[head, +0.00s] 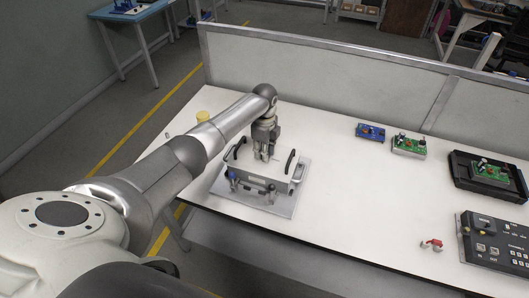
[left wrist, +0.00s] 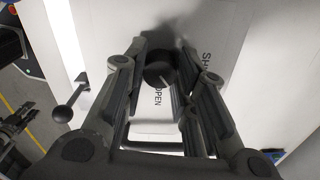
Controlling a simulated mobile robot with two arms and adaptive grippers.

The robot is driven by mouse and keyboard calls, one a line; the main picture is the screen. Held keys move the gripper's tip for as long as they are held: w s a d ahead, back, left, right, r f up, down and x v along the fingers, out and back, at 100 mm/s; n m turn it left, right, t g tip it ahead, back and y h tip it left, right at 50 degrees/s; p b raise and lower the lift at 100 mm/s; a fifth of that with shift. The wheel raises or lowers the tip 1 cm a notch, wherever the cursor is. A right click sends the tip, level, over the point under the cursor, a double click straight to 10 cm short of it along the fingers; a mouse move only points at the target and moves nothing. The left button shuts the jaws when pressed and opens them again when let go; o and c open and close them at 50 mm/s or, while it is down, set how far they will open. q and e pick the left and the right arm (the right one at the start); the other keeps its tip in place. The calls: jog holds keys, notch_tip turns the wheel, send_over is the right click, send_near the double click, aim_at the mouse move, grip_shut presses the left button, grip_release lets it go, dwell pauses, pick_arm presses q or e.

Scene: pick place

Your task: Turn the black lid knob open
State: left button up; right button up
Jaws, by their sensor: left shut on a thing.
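The black lid knob (left wrist: 158,72) shows in the left wrist view between the fingers of my left gripper (left wrist: 160,85). It is round and dark with a light pointer line, on a white lid printed with "OPEN" and partly covered letters starting "SH". The fingers stand on both sides of the knob and are shut on it. In the head view my left gripper (head: 265,155) points down onto the lid of the box (head: 258,166), which has black handles. The knob is hidden there by the gripper. My right gripper is not in view.
The box stands on a grey plate (head: 283,209) on the white table (head: 330,190). Blue (head: 370,131) and green (head: 408,146) circuit boards, a black tray (head: 461,169) and a control panel (head: 480,240) lie to the right. A low partition (head: 330,72) runs behind. A yellow object (head: 203,117) is at the left.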

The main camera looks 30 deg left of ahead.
pick_arm(q)
jog(key=m+b, duration=0.1)
jog(key=m, duration=0.3)
jog(key=shift+f, duration=0.1)
jog(key=shift+m+b, duration=0.35)
jog(key=shift+m, duration=1.25)
jog(key=o, duration=1.1)
jog(key=shift+r, duration=0.55)
notch_tip(320, 180, up, 11)
jog(key=shift+r, duration=0.1)
